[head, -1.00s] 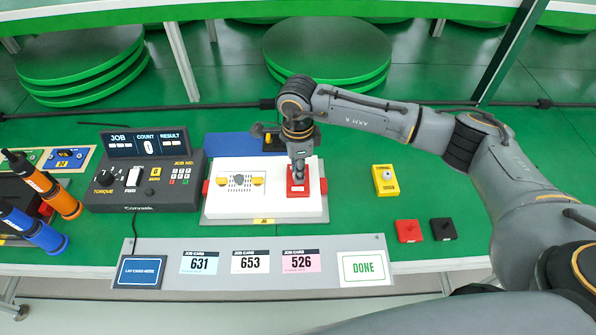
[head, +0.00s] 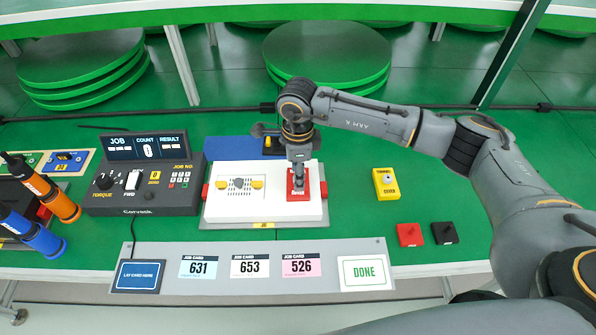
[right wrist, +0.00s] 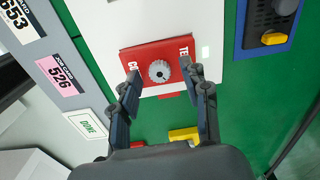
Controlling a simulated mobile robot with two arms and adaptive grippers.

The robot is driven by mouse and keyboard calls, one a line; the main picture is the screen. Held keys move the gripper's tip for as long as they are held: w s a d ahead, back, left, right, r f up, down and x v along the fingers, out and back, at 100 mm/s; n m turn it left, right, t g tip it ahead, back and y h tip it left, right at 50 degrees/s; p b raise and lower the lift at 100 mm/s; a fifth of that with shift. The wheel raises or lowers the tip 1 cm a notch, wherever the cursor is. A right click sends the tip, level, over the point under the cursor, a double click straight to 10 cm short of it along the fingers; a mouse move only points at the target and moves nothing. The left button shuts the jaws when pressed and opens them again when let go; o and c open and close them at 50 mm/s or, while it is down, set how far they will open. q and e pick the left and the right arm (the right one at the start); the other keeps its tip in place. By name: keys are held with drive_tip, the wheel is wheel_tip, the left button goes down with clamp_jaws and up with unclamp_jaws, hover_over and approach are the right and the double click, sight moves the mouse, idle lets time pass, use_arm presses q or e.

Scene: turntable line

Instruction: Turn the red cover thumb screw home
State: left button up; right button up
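The red cover (head: 297,190) lies flat on the right part of the white fixture block (head: 240,207). In the right wrist view the red cover (right wrist: 140,53) has a round grey knurled thumb screw (right wrist: 159,71) in its middle. My right gripper (head: 298,184) points down over the cover. In the right wrist view its two fingers (right wrist: 160,75) are apart, one on each side of the screw, with a gap to it. How deep the screw sits cannot be told. My left gripper is not in view.
A yellow cover block (head: 386,183) lies right of the fixture, with a red knob piece (head: 409,234) and a black one (head: 443,232) nearer the front. A controller box (head: 145,190) stands left, beside orange (head: 60,200) and blue (head: 40,238) drivers. A card strip (head: 215,280) runs along the front.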

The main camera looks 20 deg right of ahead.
drive_tip(key=shift+r, duration=0.25)
wheel_tip(320, 180, up, 12)
drive_tip(key=shift+f, duration=0.25)
drive_tip(key=shift+w, duration=0.1)
idle(0.5)
